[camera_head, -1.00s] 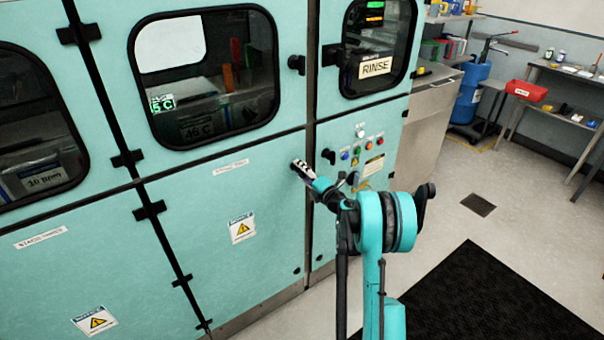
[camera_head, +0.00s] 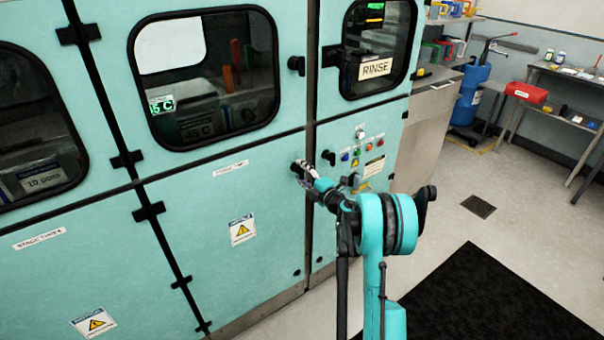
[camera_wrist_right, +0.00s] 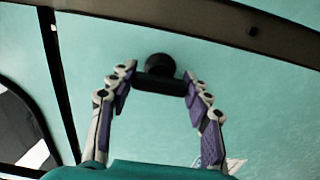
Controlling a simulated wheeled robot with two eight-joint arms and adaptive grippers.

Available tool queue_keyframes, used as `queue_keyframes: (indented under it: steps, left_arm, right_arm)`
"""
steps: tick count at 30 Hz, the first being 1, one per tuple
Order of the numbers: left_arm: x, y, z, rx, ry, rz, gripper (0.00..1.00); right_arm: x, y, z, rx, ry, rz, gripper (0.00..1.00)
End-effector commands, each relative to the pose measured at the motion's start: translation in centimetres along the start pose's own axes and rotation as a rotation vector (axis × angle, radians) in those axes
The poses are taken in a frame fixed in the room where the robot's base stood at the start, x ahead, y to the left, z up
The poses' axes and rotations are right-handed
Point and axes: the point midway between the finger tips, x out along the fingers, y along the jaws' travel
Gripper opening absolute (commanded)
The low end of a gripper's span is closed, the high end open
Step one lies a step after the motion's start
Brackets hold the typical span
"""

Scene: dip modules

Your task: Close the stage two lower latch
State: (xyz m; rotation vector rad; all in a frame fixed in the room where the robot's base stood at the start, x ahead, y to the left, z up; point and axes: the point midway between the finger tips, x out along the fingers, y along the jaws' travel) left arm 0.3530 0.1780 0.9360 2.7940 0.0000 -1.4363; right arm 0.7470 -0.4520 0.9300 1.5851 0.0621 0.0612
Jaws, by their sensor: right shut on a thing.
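The stage two lower latch is a black knob with a short bar (camera_wrist_right: 160,75), on the teal lower panel (camera_head: 200,270) near its top right corner. In the head view only a small dark part of the latch (camera_head: 296,168) shows beside my fingers. My right gripper (camera_head: 305,171) is at the latch. In the right wrist view its two fingers (camera_wrist_right: 158,88) stand on either side of the latch's bar, and the gripper is shut on it. The bar lies roughly across between the fingertips. My left gripper is not in view.
Above is the upper door with a window and its own black latch (camera_head: 296,65). To the right are the RINSE door (camera_head: 375,68) and a panel of coloured buttons (camera_head: 362,150). A dark mat (camera_head: 480,300) lies on the floor at the right.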

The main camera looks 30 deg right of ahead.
Motion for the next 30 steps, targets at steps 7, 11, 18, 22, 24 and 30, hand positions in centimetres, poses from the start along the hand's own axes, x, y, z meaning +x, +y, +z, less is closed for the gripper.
queue_keyframes:
  steps: [7, 11, 18, 22, 24, 30]
  left_arm:
    - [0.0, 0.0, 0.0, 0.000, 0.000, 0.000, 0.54]
    - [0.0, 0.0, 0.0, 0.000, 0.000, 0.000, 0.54]
    - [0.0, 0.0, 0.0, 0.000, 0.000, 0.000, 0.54]
    - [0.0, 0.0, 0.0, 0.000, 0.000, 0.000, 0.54]
    - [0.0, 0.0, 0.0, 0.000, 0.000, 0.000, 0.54]
    - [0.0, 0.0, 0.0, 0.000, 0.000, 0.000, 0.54]
  right_arm:
    - [0.0, 0.0, 0.1, 0.001, -0.001, 0.001, 0.71]
    - [0.0, 0.0, 0.0, 0.001, -0.001, 0.001, 0.71]
    - [-1.1, 0.0, 0.1, 0.000, -0.003, 0.000, 0.71]
    - [-3.6, 0.0, 0.1, 0.000, -0.003, 0.000, 0.71]
    - [-5.2, 0.0, 0.2, 0.000, -0.005, 0.000, 0.71]
    - [-9.3, 0.0, 0.1, 0.001, -0.004, 0.001, 0.71]
